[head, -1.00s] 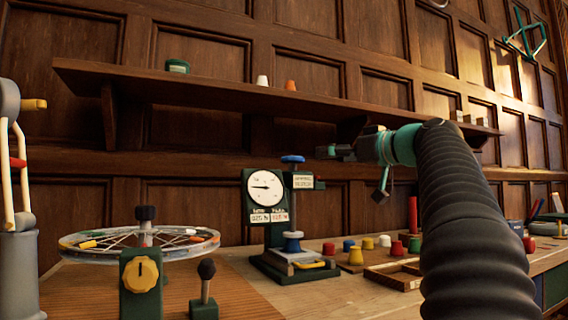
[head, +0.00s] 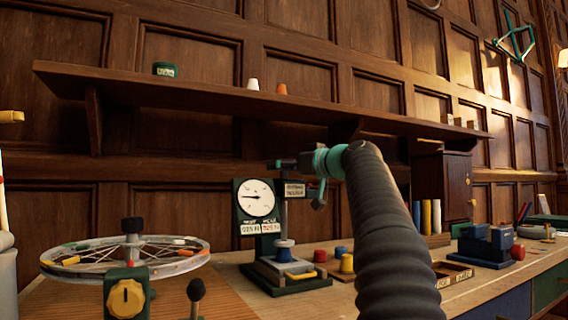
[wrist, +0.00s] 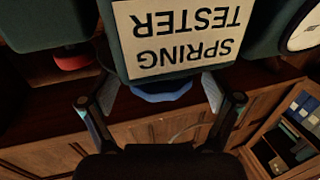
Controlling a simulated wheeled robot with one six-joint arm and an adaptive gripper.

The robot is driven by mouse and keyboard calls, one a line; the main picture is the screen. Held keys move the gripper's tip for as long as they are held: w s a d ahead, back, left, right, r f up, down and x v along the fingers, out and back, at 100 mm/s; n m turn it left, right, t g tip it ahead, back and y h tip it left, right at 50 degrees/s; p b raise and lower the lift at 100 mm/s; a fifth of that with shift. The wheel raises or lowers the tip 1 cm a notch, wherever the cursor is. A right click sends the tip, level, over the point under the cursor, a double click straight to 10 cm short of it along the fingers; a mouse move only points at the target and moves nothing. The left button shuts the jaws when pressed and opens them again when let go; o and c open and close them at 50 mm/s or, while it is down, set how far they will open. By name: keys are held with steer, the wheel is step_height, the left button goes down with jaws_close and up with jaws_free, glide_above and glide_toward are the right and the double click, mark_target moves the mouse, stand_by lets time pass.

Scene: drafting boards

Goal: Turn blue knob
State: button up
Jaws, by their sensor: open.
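The spring tester is a dark green stand with a white dial (head: 256,197) and a white label (head: 295,190). In the wrist view its label (wrist: 185,32) reads upside down. The blue knob (wrist: 160,92) shows there as a rounded blue rim at the label's lower edge, between my fingertips and partly hidden by the label. My gripper (wrist: 160,90) is open, one finger on each side of the knob; I cannot tell whether they touch it. In the head view my gripper (head: 282,164) is at the top of the tester and hides the knob.
A wooden shelf (head: 200,92) runs along the wall above my gripper. A spoked wheel (head: 125,255) and a yellow knob (head: 126,298) are at the left. A wooden cabinet (head: 440,185) stands at the right.

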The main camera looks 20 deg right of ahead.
steer(key=shift+w+a, duration=0.15)
steer(key=shift+w, duration=0.3)
steer(key=c, duration=1.1)
steer(key=shift+c, duration=0.2)
steer(key=shift+a+m+h, duration=0.1)
steer(key=shift+m+h, duration=0.3)
steer(key=shift+h, duration=0.2)
